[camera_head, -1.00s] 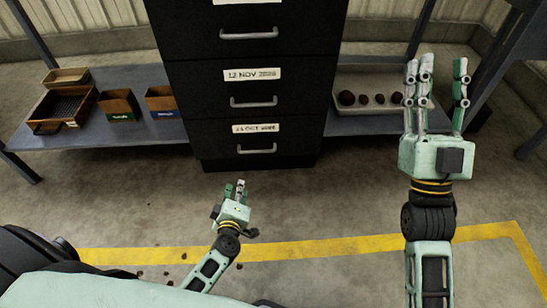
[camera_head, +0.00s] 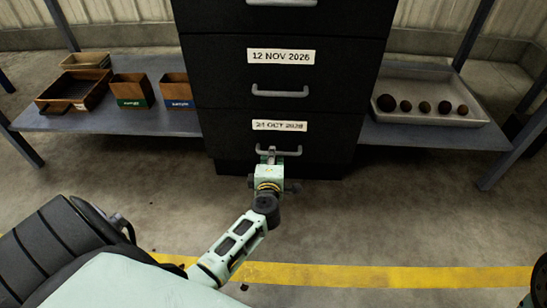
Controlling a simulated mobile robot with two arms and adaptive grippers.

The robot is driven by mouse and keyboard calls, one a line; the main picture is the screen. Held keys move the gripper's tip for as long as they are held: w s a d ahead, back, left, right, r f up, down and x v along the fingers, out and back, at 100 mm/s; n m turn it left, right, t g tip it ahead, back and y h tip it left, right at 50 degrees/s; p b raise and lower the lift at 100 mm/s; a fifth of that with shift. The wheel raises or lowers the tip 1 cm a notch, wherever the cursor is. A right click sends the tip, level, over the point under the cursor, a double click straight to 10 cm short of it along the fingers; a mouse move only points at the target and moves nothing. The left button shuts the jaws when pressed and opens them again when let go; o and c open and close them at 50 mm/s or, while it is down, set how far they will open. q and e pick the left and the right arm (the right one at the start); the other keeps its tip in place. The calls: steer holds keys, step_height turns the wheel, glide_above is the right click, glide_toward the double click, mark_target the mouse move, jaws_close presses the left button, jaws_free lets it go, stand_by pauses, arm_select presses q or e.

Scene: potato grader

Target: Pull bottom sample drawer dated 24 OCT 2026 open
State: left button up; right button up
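The black drawer cabinet (camera_head: 212,100) stands in the middle. Its bottom drawer (camera_head: 225,135) carries the label 24 OCT 2026 (camera_head: 279,125) and looks shut. The grey handle (camera_head: 290,152) of that drawer is partly hidden by my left gripper (camera_head: 270,157). The gripper's fingers are at the handle, left of its middle; I cannot tell whether they grip it or only touch it. My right gripper is not in view; only a bit of an arm shows at the lower right edge.
The drawer above is labelled 12 NOV 2026 (camera_head: 281,56). A low grey shelf (camera_head: 60,122) on the left holds wooden boxes (camera_head: 132,90). A pale tray (camera_head: 440,80) with several dark round potatoes stands on the right.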

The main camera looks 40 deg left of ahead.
arm_select(q)
steer(key=shift+b+x, duration=0.3)
steer(key=shift+x, duration=0.8)
jaws_close()
